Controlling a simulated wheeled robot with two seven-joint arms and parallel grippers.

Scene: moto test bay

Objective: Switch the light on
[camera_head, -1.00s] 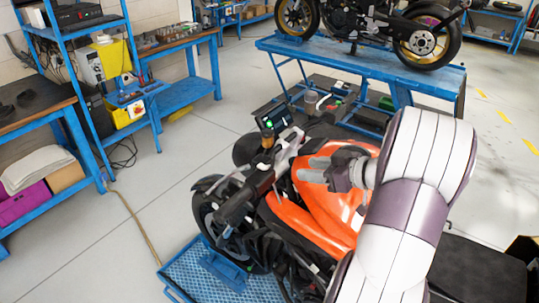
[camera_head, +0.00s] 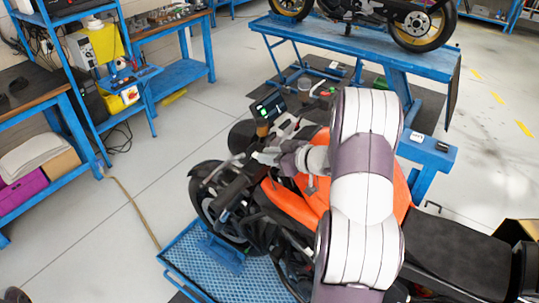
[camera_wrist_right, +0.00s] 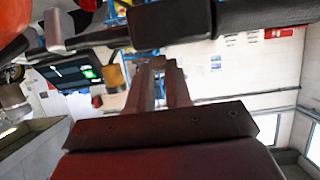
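The orange motorcycle (camera_head: 299,194) stands in front of me, with its handlebar end and dark grip (camera_head: 228,190) at the left. Its dash display (camera_head: 268,107) is lit with a green mark and also shows at the left of the right wrist view (camera_wrist_right: 75,71). My right gripper (camera_head: 262,157) is over the handlebar area, just below the display. In the right wrist view its two fingers (camera_wrist_right: 160,68) lie close together, pointing at dark handlebar parts (camera_wrist_right: 171,22). Whether they touch is unclear, and I see nothing held. I cannot make out a light switch. My left gripper is not recognisable in view.
A blue lift platform (camera_head: 182,255) lies under the front wheel. A second motorcycle stands on a blue bench (camera_head: 361,59) behind. Blue shelves and workbenches (camera_head: 184,74) line the left. Clear floor (camera_head: 95,235) lies left of the motorcycle.

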